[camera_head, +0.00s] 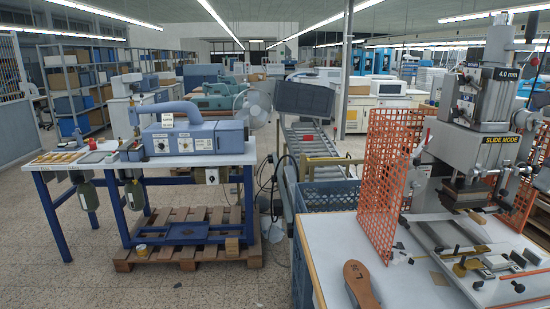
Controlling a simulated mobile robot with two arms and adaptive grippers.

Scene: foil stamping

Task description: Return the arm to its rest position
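Neither of my grippers nor my arms shows in the head view, so I cannot see how they are posed or what they hold. The grey stamping machine (490,105), with the labels "4.0 mm" and "SLIDE MODE", stands upright on the white-topped table (335,235) at the right. An orange mesh guard (385,175) stands at the machine's left side. A brown sole-shaped piece (360,285) marked with writing lies on the table near its front edge.
Small metal parts (495,262) lie at the machine's foot. A blue crate (325,197) stands behind the table's left side. At the left, a blue-grey machine (195,138) sits on a blue-legged bench above a wooden pallet (185,255). Open floor (215,290) lies in front.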

